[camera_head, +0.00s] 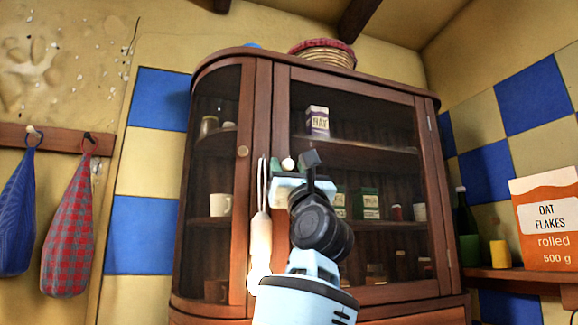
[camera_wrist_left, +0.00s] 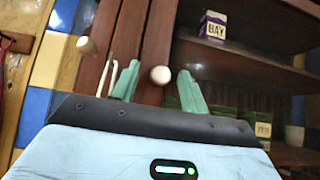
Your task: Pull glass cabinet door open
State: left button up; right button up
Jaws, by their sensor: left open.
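The glass cabinet door (camera_head: 360,105) has a reddish-brown wooden frame and looks shut, with its hinges on the right. Its round cream knob (camera_head: 288,164) sits on the left side of the frame. In the left wrist view the knob (camera_wrist_left: 160,75) shows between the two green fingers. My left gripper (camera_wrist_left: 157,86) is open, with one finger to each side of the knob; I cannot tell whether either touches it. In the head view my wrist hides part of the door's lower left. My right gripper is not in view.
A second knob (camera_head: 243,151) is on the curved left part of the cabinet. A pale object with a thin loop (camera_head: 261,225) hangs left of the door. Boxes and jars stand on shelves inside. An oat flakes box (camera_head: 546,222) stands on a ledge at right.

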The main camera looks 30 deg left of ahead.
pick_arm(q)
jog(key=shift+a+r, duration=0.1)
jog(key=shift+w, duration=0.1)
grip_shut()
dwell(0.3)
